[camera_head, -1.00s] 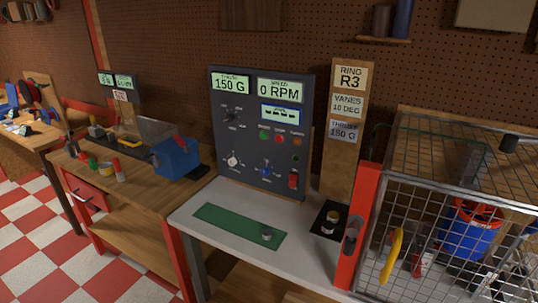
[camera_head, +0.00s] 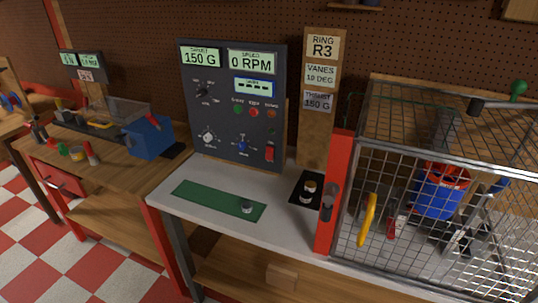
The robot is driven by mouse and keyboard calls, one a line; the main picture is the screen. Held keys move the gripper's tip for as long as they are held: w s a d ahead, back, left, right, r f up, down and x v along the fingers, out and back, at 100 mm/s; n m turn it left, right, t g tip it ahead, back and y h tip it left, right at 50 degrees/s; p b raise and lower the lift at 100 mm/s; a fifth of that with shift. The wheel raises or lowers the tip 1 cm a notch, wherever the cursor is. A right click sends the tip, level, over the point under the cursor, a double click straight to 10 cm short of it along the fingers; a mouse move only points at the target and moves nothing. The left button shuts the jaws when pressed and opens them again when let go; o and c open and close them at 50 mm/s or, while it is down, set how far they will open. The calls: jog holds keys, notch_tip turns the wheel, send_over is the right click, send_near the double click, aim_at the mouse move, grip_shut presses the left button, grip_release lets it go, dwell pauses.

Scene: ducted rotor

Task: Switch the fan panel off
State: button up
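The dark fan panel (camera_head: 225,112) stands upright at the back of the white-topped bench. Its displays read thrust 150 G and speed 0 RPM, with a smaller lit display (camera_head: 254,87) below. A dark rotary selector (camera_head: 205,89), a row of small coloured buttons (camera_head: 254,112), a white-pointer knob (camera_head: 208,137), a blue toggle (camera_head: 242,146) and a red switch (camera_head: 269,153) are on its face. The red switch is at the lower right; its position is too small to tell. My gripper is not in view.
A green mat (camera_head: 205,200) bears a small metal cylinder (camera_head: 247,207). A wooden sign post (camera_head: 317,140) stands beside the panel.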

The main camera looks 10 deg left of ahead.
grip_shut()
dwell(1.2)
